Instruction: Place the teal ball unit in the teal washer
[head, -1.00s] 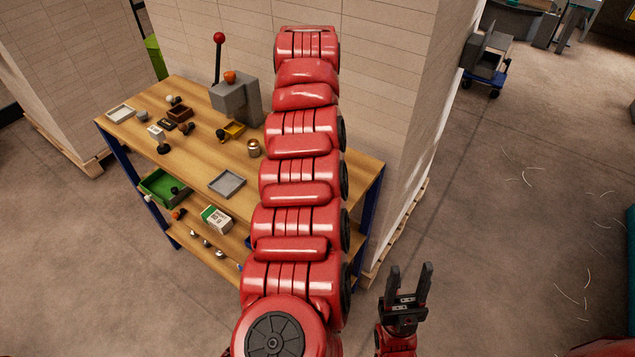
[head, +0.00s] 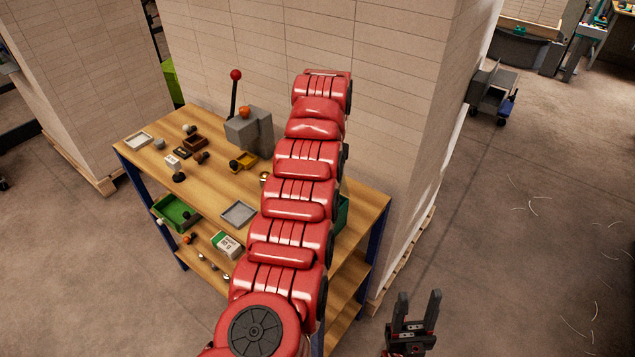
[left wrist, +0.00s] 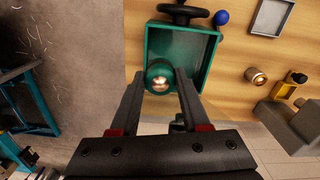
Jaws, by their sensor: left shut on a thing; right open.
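The teal ball unit (left wrist: 159,76), with a shiny copper-coloured spot facing the camera, is between the fingertips of my left gripper (left wrist: 160,81), which is shut on it. The teal washer (left wrist: 213,62) is an open rectangular box on the wooden bench. In the left wrist view the ball unit overlaps the washer's lower left corner; its height above it I cannot tell. In the head view only a strip of the washer (head: 342,214) shows behind my left arm, and the left gripper is hidden. My right gripper (head: 418,304) is open and empty, away from the bench.
A black wheel-like part (left wrist: 185,12) lies over the washer's top edge, with a blue ball (left wrist: 221,18) beside it. A grey tray (head: 239,213), a grey press (head: 249,132) and several small parts occupy the bench. A pale block wall stands behind.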

